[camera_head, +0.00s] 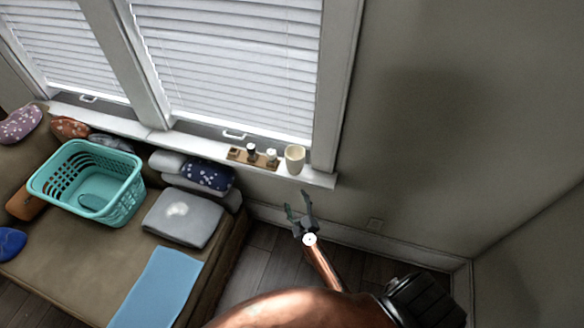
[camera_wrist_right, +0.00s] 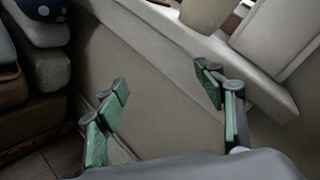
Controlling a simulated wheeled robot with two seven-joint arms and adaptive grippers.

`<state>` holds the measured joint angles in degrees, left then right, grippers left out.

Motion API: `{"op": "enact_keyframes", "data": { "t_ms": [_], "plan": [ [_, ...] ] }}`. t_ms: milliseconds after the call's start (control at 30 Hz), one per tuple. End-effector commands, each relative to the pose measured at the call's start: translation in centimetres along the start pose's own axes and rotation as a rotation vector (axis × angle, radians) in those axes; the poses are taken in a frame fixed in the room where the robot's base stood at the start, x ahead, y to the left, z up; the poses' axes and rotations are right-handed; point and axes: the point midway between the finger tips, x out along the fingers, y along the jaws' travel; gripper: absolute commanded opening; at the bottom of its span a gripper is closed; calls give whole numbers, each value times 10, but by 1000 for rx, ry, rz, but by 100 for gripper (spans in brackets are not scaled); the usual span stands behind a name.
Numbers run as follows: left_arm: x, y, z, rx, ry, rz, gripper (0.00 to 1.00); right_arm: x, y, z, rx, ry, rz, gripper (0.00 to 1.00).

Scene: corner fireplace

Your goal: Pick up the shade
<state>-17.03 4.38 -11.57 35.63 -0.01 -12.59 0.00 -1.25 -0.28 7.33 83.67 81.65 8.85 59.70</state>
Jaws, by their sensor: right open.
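The cream, cup-shaped shade (camera_head: 294,159) stands upright at the right end of the white window sill (camera_head: 318,179). In the right wrist view, its lower part (camera_wrist_right: 202,12) shows at the top, cut off by the frame edge. My right gripper (camera_head: 297,202) is open and empty, in front of and below the sill, apart from the shade. Its two green-padded fingers (camera_wrist_right: 163,84) are spread in the right wrist view, with only wall between them. My left gripper is not in view.
A wooden tray (camera_head: 264,165) with small jars sits on the sill just left of the shade. A sofa (camera_head: 80,262) with cushions and a teal laundry basket (camera_head: 120,205) is at left. Bare wall and floor lie to the right.

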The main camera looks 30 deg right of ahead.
Motion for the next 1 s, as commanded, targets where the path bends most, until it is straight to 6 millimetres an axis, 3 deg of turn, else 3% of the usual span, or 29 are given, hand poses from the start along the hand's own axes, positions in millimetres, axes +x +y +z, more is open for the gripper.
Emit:
{"op": "enact_keyframes", "data": {
  "t_ms": [100,300,633,1000],
  "plan": [
    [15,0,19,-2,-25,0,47,23,-44,40,358,-46,-121,63],
    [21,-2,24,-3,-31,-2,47,35,-82,72,676,-95,-201,63],
    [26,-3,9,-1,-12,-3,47,66,-93,77,720,-102,-208,63],
    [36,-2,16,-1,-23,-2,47,110,-102,76,718,-100,-207,63]
  ]
}}
